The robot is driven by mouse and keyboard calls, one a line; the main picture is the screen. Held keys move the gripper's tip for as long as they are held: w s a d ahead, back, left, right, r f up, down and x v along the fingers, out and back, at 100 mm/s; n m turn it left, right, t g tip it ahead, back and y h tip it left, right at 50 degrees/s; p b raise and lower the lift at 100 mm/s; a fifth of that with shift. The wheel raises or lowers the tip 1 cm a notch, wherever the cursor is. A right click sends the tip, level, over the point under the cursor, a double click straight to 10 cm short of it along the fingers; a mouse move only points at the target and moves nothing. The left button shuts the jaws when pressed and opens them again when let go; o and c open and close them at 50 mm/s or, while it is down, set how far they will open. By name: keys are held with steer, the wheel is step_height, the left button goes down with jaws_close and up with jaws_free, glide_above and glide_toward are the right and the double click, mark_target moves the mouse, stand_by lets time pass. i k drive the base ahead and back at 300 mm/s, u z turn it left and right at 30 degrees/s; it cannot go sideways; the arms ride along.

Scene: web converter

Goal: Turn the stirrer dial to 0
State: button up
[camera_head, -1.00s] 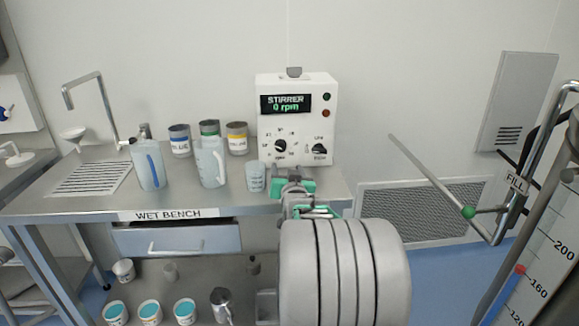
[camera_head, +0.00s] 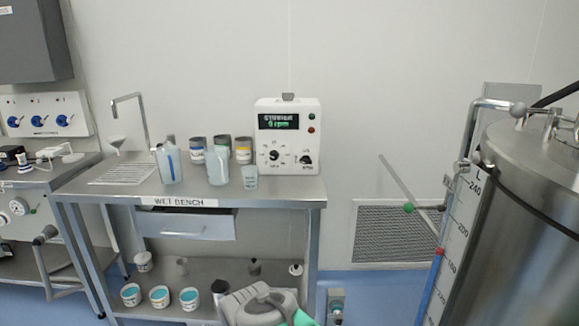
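The stirrer box (camera_head: 287,137) is white and stands on the right end of the wet bench (camera_head: 178,202) against the wall. Its screen (camera_head: 278,121) reads "STIRRER" and what looks like "0 rpm", slightly blurred. The black stirrer dial (camera_head: 274,155) is on the lower left of its front, and a second black knob (camera_head: 305,159) is on the lower right. The dial's exact pointer position is too small to tell. Part of my arm, grey with green, shows at the bottom centre, well below and apart from the dial. My gripper's fingers cannot be made out.
A sink with a tap (camera_head: 128,98) is at the bench's left. A large steel tank (camera_head: 525,200) stands at the right.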

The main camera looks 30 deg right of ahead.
mark_target(274, 154)
steer(key=u, duration=0.4)
steer(key=i, duration=1.35)
steer(key=z, duration=0.6)
